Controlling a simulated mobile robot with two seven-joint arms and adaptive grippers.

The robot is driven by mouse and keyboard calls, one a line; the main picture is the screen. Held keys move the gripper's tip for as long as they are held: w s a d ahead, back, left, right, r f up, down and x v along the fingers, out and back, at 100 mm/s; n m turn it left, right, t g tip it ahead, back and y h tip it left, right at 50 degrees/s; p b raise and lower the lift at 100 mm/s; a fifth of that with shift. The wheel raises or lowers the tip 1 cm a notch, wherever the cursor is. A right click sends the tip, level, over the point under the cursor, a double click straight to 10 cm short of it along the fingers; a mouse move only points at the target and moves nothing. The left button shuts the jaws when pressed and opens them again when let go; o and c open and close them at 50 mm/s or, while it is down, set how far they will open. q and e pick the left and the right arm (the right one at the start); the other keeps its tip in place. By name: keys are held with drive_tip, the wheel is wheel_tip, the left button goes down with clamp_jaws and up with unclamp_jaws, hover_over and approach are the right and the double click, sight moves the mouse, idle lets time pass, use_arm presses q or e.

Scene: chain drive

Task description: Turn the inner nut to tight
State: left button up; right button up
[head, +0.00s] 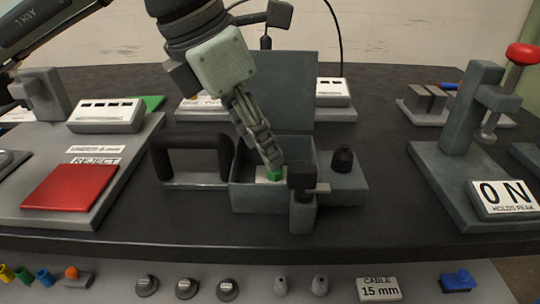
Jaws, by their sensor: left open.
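A grey open-topped box (256,200) with a raised back panel (288,85) stands in the middle of the dark bench. A small green piece (276,173) shows inside it. My left gripper (270,160) comes down from above with its fingers reaching into the box, right by the green piece. Its jaws are open, seen nearly edge-on, and I cannot tell whether they touch the green piece. I cannot make out the inner nut; it may be hidden by the fingers or box walls. My right gripper is not in view.
A black handle frame (192,140) stands close left of the box. A dark block on a post (303,180) is at its front right corner, and a black knob (343,160) is to the right. A red reject pad (72,190) and an upright press stand (462,120) flank them.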

sight(275, 172)
use_arm(q)
drive_tip(key=shift+x, duration=2.25)
drive_tip(key=shift+c, duration=0.4)
drive_tip(key=shift+w, duration=0.1)
clamp_jaws()
